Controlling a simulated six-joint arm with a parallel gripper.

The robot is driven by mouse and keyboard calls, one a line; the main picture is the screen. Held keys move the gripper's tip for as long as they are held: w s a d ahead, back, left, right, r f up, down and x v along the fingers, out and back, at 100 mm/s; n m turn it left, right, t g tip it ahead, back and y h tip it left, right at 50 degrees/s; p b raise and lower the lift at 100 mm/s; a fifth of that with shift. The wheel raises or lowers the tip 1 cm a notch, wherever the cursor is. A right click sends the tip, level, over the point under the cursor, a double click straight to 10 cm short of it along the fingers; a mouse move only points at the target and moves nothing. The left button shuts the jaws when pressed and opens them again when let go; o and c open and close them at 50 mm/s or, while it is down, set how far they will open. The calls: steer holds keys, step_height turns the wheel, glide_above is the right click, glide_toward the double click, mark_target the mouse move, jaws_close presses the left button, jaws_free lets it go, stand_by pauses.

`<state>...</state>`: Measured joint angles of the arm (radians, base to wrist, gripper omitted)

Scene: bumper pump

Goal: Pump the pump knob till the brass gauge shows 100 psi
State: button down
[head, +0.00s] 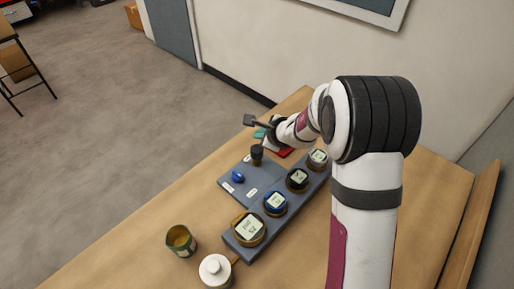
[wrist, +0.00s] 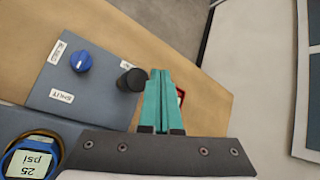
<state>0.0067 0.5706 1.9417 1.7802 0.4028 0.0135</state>
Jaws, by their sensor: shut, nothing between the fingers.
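The black pump knob (head: 257,153) stands upright on the grey panel. It also shows in the wrist view (wrist: 131,79), just left of my fingertips, with a small gap in the picture. My gripper (wrist: 160,74) is shut and empty, its teal fingers together. In the head view my gripper (head: 260,132) is beyond the knob; whether it touches anything there I cannot tell. A brass-rimmed gauge (head: 248,229) is at the near end of the gauge row; its number is too small to read surely. A blue-rimmed gauge (wrist: 33,160) in the wrist view reads 25 psi.
A blue knob (head: 237,176) sits beside the pump knob, near BLEED and SHUT labels. Black (head: 297,180) and pale-faced (head: 317,160) gauges continue the row. A green can (head: 180,241) and white bottle (head: 215,271) stand at the front. A red item (head: 278,150) lies behind the panel.

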mark_target(257, 148)
steer(key=shift+f, duration=1.5)
stand_by(0.8)
steer(key=shift+f, duration=0.4)
steer(key=shift+f, duration=1.05)
stand_by(1.0)
steer(key=shift+r, duration=1.45)
steer(key=shift+r, duration=2.5)
